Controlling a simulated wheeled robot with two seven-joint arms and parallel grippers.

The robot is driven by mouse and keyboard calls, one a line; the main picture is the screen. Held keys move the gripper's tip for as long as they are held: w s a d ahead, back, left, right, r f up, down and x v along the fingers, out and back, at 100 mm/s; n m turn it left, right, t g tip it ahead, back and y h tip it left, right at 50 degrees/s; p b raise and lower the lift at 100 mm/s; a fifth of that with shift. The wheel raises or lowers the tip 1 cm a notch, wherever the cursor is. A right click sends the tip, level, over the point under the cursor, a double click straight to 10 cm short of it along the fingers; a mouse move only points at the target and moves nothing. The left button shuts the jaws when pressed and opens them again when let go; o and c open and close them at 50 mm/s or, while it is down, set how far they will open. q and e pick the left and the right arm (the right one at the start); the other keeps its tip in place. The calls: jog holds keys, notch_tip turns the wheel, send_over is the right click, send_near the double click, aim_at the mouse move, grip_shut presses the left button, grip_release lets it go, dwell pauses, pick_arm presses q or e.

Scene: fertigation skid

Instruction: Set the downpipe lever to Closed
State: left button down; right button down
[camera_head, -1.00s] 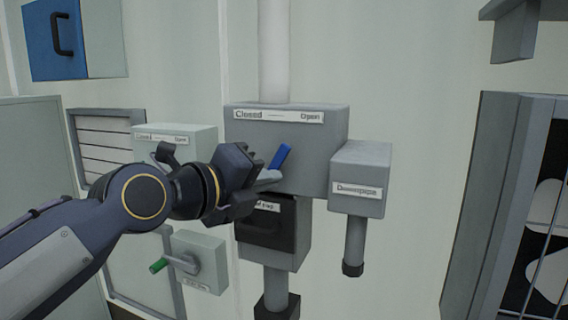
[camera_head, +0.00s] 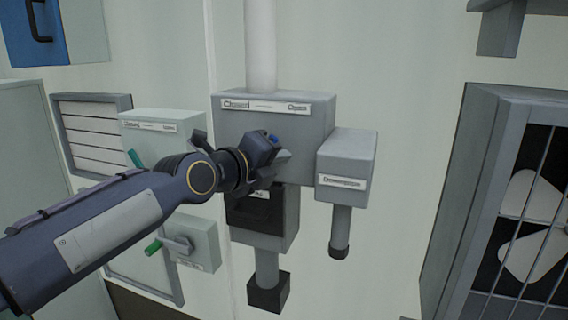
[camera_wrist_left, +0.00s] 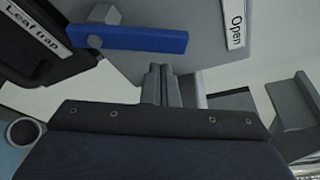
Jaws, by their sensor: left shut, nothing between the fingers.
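The downpipe valve box (camera_head: 300,125) is grey, with a Closed label at its upper left and Open at its upper right. Its blue lever (camera_head: 273,139) is mostly hidden behind my left gripper (camera_head: 280,160) in the head view. In the wrist view the blue lever (camera_wrist_left: 145,39) extends from its grey pivot toward the Open label (camera_wrist_left: 235,20). My left gripper (camera_wrist_left: 161,84) is shut and empty, its fingertips just below the lever in that picture, close to the box front. I cannot tell whether they touch the lever. My right gripper is out of view.
A black leaf trap (camera_head: 255,209) sits under the box. A smaller box labelled Downpipe (camera_head: 346,158) is on the right. A barred cabinet (camera_head: 500,200) stands at right.

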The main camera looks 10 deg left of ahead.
pick_arm(q)
jog(key=shift+w+a+r, duration=0.15)
jog(key=shift+a+r, duration=0.2)
jog(key=shift+a, duration=0.25)
jog(key=a+n+t+h+b, duration=0.1)
jog(key=a+n+b, duration=0.2)
jog(key=n+b, duration=0.3)
jog(key=w+a+r+n+t+b, duration=0.1)
jog(key=n+b, duration=0.4)
jog(key=b, duration=0.7)
jog(key=shift+a+r+n+t+h, duration=0.25)
jog(key=shift+a+n+t+h, duration=0.25)
jog(key=shift+a, duration=0.5)
jog(key=shift+w+y, duration=0.1)
jog(key=shift+y, duration=0.2)
jog(key=shift+r, duration=0.15)
